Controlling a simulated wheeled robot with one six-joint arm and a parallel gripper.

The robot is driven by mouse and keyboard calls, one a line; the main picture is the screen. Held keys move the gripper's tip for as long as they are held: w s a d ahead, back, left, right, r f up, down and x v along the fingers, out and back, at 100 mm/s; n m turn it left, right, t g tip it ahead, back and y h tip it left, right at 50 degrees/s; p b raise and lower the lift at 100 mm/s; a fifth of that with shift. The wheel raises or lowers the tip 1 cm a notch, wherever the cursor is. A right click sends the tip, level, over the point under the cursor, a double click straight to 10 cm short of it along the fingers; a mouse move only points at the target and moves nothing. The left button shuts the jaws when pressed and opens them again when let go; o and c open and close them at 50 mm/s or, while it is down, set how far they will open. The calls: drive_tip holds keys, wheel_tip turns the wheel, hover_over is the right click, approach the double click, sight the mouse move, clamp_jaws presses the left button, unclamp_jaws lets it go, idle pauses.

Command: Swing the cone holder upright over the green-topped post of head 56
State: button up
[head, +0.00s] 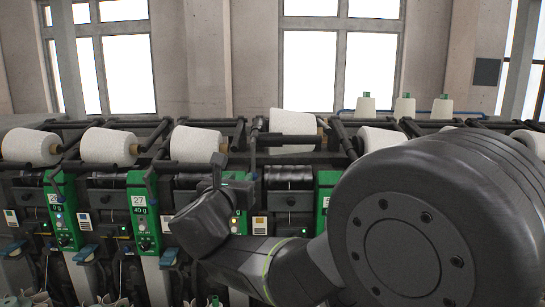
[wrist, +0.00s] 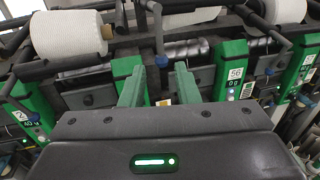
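The head 56 post (wrist: 232,62) is green, with a "56" label, right of my gripper in the wrist view. A dark holder bar (wrist: 158,30) with a blue lower tip hangs near a white cone (wrist: 190,17). A white cone, probably the same, sits raised and tilted in the head view (head: 292,122). My gripper (wrist: 158,80) is open, its two green fingers apart. The bar's tip shows between them; contact cannot be told. My arm hides the fingers in the head view.
Another cone (wrist: 67,35) lies left of the fingers in the wrist view. Several cones (head: 404,106) stand upright on a rail behind. Dark bars crowd the space around my gripper.

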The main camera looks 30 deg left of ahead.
sight(252, 162)
drive_tip(key=p+x, duration=0.4)
drive_tip(key=x, duration=0.9)
drive_tip(key=shift+w+a, duration=0.15)
drive_tip(key=shift+w, duration=0.1)
drive_tip(key=shift+c, duration=0.2)
clamp_jaws()
